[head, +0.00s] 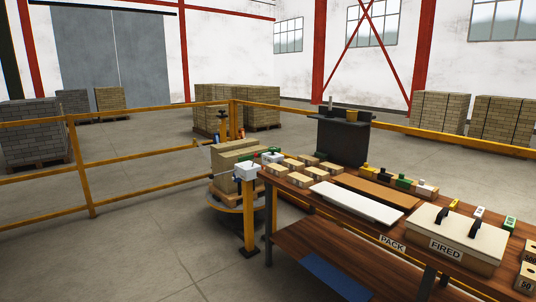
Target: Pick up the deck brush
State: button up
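I cannot make out a deck brush with certainty in the head view. Several small things are too small to identify, among them a thin upright item (330,103) on the dark cabinet and a small orange-red item (241,133) by the yellow post behind the table. My gripper is not in view.
A wooden table (285,240) marked PACK fills the right foreground. It holds a FIRED box (458,240), a white board (357,203) and several small blocks. A dark cabinet (343,142) stands behind it. Yellow railings (140,150) cross the scene; the floor (130,255) at left is clear.

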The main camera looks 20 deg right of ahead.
aim_at(323, 156)
jog(key=i, duration=2.1)
